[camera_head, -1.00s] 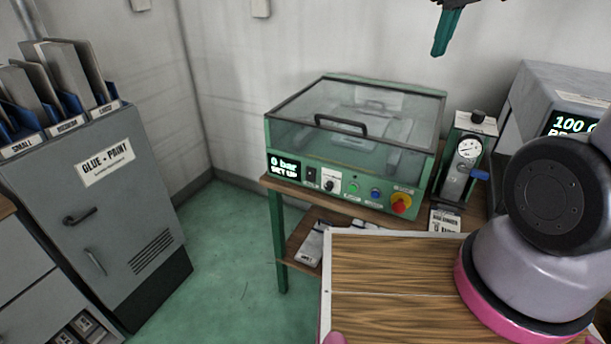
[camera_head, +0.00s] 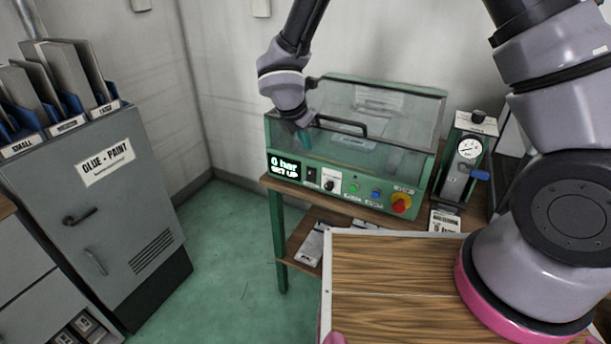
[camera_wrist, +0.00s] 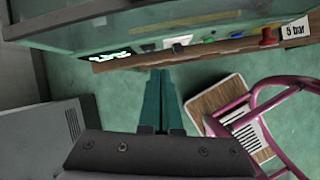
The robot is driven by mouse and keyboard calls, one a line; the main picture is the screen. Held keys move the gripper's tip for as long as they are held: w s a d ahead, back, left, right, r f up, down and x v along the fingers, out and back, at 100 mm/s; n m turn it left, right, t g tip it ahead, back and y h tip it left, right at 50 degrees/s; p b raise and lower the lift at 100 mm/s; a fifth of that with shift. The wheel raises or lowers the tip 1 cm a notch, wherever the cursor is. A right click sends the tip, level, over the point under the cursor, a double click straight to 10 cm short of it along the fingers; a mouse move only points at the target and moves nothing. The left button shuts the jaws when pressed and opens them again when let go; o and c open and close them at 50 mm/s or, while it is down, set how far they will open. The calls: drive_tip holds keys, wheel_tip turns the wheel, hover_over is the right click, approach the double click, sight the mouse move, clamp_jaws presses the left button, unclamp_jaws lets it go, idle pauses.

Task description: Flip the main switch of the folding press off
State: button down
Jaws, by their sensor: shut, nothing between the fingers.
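The green folding press (camera_head: 350,190) stands on a wood-topped bench with its clear lid down; its display reads "0 bar SET UP". A small black rocker switch (camera_head: 311,177), likely the main switch, sits just right of the display; its position is too small to tell. To its right are a selector knob (camera_head: 329,186), a green and a blue button, and a red stop knob (camera_head: 401,204). My gripper (camera_head: 305,142) is shut and empty, in front of or above the press's left part, apart from the switch. Its teal fingers also show in the wrist view (camera_wrist: 160,75), below the panel.
A gauge unit (camera_head: 468,155) stands right of the press. The lid handle (camera_head: 342,125) is close to my gripper. A grey glue and paint cabinet (camera_head: 110,220) is at left. Green floor is open between cabinet and bench.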

drive_tip(key=s+a+f+n, duration=0.2)
drive_tip(key=a+f+n, duration=0.1)
drive_tip(key=f, duration=0.2)
drive_tip(key=shift+a, duration=0.35)
drive_tip(key=shift+f, duration=0.1)
approach(308, 181)
wheel_tip(308, 181, down, 4)
drive_tip(key=s, duration=0.1)
drive_tip(key=shift+w+d+f, duration=0.2)
drive_tip(key=shift+w, duration=0.35)
drive_tip(key=shift+w+d+f, duration=0.15)
drive_tip(key=shift+w+d, duration=0.1)
drive_tip(key=shift+w, duration=0.3)
drive_tip(key=shift+w+d+f, duration=0.2)
drive_tip(key=shift+w, duration=0.3)
drive_tip(key=shift+f, duration=0.15)
